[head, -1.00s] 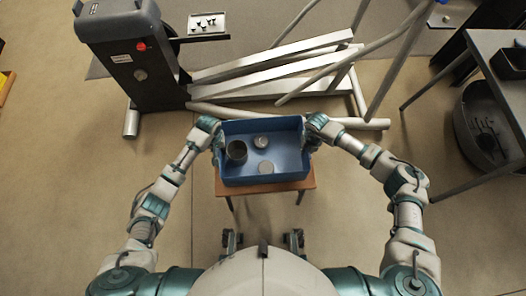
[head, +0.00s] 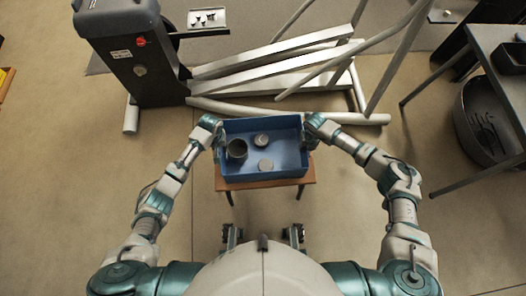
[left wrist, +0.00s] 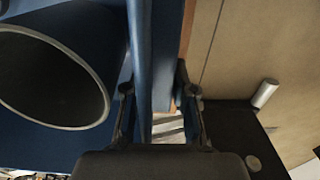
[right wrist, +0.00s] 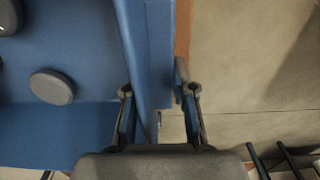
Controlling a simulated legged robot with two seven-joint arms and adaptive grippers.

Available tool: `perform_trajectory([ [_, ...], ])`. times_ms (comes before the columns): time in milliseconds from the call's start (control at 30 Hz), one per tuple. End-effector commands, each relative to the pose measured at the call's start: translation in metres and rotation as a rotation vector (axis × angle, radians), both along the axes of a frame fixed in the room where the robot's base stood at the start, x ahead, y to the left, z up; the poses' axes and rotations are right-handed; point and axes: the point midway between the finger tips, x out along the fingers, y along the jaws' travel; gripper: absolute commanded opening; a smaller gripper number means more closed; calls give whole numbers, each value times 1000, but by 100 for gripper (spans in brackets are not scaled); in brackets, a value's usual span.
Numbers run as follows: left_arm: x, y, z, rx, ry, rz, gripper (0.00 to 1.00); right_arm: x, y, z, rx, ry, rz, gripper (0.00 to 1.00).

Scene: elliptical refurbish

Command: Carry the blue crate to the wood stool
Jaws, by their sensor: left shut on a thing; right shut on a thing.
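The blue crate (head: 263,172) is over the wood stool (head: 306,188), and the stool's brown edge and legs show below and beside it. Whether the crate rests on the seat or is just above it, I cannot tell. Inside it are a dark open cylinder (head: 237,149) and two grey round pieces (head: 261,140) (head: 265,165). My left gripper (head: 218,134) is shut on the crate's left wall; the wall runs between its fingers in the left wrist view (left wrist: 160,110). My right gripper (head: 308,132) is shut on the right wall, also seen in the right wrist view (right wrist: 160,105).
The elliptical machine (head: 135,55) and its metal rails (head: 270,60) lie just beyond the crate. A grey table (head: 490,50) with a dark bin (head: 487,120) beneath stands at the right. The floor on both sides of the stool is clear.

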Motion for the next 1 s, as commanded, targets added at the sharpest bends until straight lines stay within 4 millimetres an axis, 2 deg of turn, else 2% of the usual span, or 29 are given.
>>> perform_trajectory([
  [133, 0, 3, -8, 6, 1, 3, 0, 1, -3, -8, -6, 0, -2, 0],
  [167, 0, 3, -8, 7, 1, 3, 32, 1, -3, -8, -6, 0, -2, 32],
  [233, 0, 3, -8, 6, 1, 2, 50, 1, -3, -7, -5, 0, -2, 50],
  [767, 1, 0, -6, 1, 0, 0, 50, 0, 0, -7, -1, 0, 0, 50],
  [867, 1, 0, 3, 0, -1, -1, 50, 0, 0, -7, -1, 0, 0, 50],
  [1000, 2, 0, 30, -1, -4, 0, 50, 0, 0, -7, -1, 0, 0, 50],
])
